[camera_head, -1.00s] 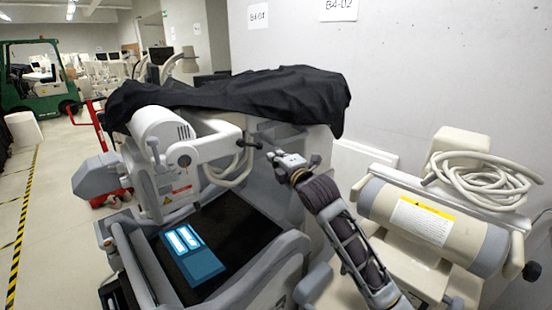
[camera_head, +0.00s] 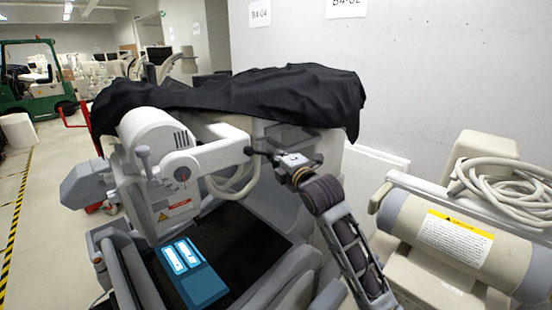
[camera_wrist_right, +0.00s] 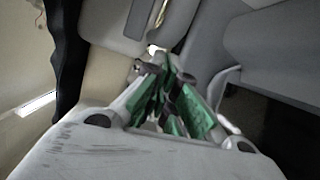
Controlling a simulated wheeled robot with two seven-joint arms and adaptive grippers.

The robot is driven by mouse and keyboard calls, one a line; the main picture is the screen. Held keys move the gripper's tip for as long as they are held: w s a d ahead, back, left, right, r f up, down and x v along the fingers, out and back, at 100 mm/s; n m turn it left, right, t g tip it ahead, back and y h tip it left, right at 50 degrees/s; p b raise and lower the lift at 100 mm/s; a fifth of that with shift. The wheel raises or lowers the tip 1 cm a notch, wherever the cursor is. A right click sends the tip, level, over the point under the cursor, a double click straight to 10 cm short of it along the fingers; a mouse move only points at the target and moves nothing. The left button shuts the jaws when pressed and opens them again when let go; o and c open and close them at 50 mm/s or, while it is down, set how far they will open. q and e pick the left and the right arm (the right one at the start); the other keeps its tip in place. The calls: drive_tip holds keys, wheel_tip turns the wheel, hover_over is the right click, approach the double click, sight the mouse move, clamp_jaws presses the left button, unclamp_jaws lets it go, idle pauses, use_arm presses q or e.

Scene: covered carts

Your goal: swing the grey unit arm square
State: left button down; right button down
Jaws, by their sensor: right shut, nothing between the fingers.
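The grey unit (camera_head: 290,215) stands in the middle of the head view, partly under a black cover (camera_head: 230,97). Its white arm (camera_head: 215,153) reaches right from the pale rounded head (camera_head: 155,135) and runs at a slant to the unit. My right gripper (camera_head: 256,152) is shut and empty, its tips at the right end of this arm; I cannot tell whether they touch. In the right wrist view the gripper (camera_wrist_right: 160,68) shows green finger pads close together, with pale and grey surfaces just beyond. My left gripper is not in view.
A beige unit (camera_head: 455,240) with a coiled hose (camera_head: 505,185) stands close on the right. The wall (camera_head: 430,80) is behind. A blue-lit panel (camera_head: 188,270) lies on the grey unit's dark top. Open floor (camera_head: 45,210) and a green forklift (camera_head: 35,85) are at left.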

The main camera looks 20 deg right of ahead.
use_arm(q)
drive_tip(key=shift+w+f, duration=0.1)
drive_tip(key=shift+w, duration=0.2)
use_arm(e)
drive_tip(key=shift+w, duration=0.2)
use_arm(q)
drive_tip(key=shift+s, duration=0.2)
use_arm(e)
drive_tip(key=shift+s+r, duration=0.1)
drive_tip(key=shift+d, duration=0.15)
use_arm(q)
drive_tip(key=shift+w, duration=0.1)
use_arm(e)
drive_tip(key=shift+s+d+r+n+y, duration=0.15)
drive_tip(key=shift+s+d+n+y, duration=0.3)
drive_tip(key=shift+s+d, duration=0.65)
drive_tip(key=shift+a, duration=0.15)
